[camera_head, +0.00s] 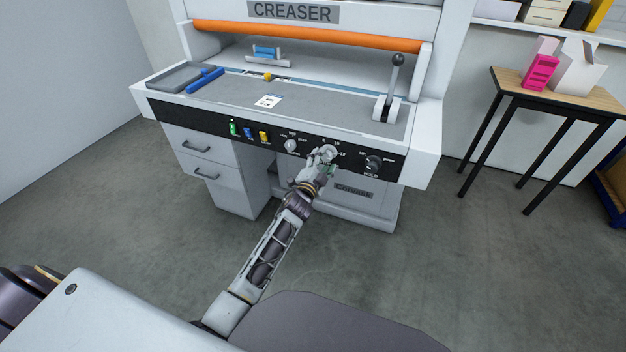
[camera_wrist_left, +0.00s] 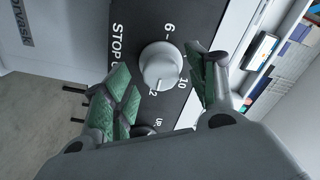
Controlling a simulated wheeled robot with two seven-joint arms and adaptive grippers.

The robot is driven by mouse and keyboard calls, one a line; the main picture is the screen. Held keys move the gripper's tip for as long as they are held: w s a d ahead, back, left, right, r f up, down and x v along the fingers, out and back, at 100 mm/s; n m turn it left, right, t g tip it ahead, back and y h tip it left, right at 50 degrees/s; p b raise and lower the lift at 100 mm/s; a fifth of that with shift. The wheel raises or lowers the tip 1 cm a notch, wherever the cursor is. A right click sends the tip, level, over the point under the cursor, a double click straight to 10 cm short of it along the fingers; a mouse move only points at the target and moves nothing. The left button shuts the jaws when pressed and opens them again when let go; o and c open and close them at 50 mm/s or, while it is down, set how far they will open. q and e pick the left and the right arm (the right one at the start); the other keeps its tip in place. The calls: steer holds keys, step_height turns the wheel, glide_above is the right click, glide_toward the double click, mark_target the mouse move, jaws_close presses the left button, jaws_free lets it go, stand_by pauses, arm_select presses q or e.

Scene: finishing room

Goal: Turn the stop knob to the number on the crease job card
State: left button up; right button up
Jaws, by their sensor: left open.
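The stop knob (camera_wrist_left: 160,66) is a round pale grey knob on the machine's black front panel, with "STOP" and the numbers 6, 10 and a partly covered one ending in 2 around it. In the head view my left gripper (camera_head: 322,158) is at the panel and partly covers the knob. The job card (camera_head: 268,101), small and white, lies on the grey bed, too small to read. My right gripper is out of view.
Another knob (camera_head: 291,146) is left of the stop knob, and the black hold knob (camera_head: 373,164) is to its right. Green, blue and yellow buttons (camera_head: 249,133) are further left. A lever (camera_head: 393,85) rises from the bed. A side table (camera_head: 560,93) stands at the right.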

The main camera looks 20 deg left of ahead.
arm_select(q)
steer(key=s, duration=1)
steer(key=shift+s+a, duration=0.15)
stand_by(0.4)
stand_by(0.5)
